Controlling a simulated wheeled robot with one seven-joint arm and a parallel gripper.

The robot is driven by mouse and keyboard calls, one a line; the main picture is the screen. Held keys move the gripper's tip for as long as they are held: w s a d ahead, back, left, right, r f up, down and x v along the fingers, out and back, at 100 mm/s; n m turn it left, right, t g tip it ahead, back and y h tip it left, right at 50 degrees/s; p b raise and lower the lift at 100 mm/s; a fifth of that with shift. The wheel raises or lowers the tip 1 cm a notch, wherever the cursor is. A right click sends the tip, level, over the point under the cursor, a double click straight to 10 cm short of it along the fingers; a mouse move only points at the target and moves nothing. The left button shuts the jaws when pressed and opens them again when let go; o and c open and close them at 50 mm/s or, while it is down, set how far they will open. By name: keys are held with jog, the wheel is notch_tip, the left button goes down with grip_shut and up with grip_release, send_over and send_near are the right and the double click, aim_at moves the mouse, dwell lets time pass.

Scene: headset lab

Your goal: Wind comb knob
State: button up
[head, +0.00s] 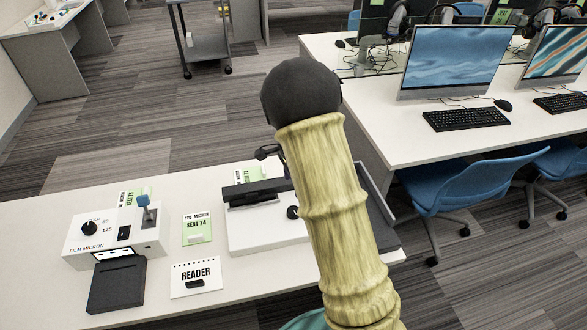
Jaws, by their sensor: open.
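A white machine (262,234) with a black bar (255,190) across its top stands on the front desk, right of centre. A small round black knob (293,212) shows on it, right at the edge of my arm; I cannot tell if it is the comb knob. My tan, ridged arm with a dark round joint covers the machine's middle and right part. A small dark bracket-like part (268,152) sticks out beside my arm above the machine; I cannot tell what it belongs to. I cannot make out my gripper.
A computer desk (400,137) and blue chair (447,200) stand right.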

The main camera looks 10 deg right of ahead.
notch_tip(320, 180, up, 5)
jog(key=shift+f, duration=0.1)
dwell(0.5)
jog(key=s+r+n+t+p, duration=0.1)
jog(key=s+r+n+p, duration=0.1)
jog(key=s+n, duration=0.6)
jog(key=s+r+n+t+p, duration=0.1)
jog(key=s+r+n, duration=0.4)
jog(key=s, duration=0.8)
jog(key=n+p, duration=0.1)
jog(key=n, duration=0.2)
jog(key=shift+t, duration=0.3)
